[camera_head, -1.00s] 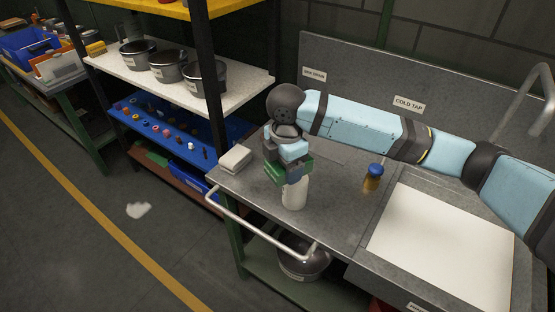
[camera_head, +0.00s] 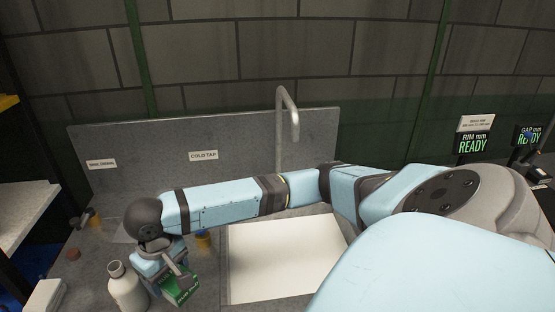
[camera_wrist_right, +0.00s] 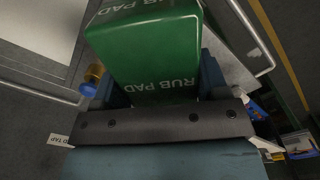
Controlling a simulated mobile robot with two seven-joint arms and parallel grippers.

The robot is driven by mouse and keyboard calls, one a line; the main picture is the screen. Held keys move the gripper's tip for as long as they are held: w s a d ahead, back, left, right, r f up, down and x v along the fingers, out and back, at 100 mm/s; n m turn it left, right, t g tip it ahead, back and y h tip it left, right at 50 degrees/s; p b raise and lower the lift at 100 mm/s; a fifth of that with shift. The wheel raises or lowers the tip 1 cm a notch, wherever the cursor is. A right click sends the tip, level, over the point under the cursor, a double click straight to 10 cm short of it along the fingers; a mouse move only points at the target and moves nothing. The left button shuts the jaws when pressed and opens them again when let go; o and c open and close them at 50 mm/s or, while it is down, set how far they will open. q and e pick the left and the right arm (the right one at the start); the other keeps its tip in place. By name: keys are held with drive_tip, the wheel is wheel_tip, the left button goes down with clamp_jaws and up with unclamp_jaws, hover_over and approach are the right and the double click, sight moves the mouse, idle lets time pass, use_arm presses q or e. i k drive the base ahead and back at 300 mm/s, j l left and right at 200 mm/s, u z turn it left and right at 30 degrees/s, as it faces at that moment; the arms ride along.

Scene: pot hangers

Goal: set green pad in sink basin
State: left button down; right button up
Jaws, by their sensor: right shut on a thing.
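The green pad (camera_head: 182,287), a block lettered RUB PAD, is held by my right gripper (camera_head: 168,277) above the left part of the grey counter. In the right wrist view the pad (camera_wrist_right: 150,55) sits between the fingers and fills the upper middle. The sink basin (camera_head: 285,258) shows as a pale, near-white rectangle in the counter, right of the gripper and pad. Part of its right side is hidden by my arm. My left gripper is not in view.
A white bottle (camera_head: 126,289) stands close left of the pad. The tap (camera_head: 284,125) rises behind the basin. The backsplash (camera_head: 130,155) bounds the counter. A pale block (camera_head: 38,298) lies at lower left.

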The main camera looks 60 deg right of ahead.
sight(318, 268)
drive_tip(key=k+j+z, duration=0.1)
drive_tip(key=z, duration=1.2)
drive_tip(key=i+z, duration=0.4)
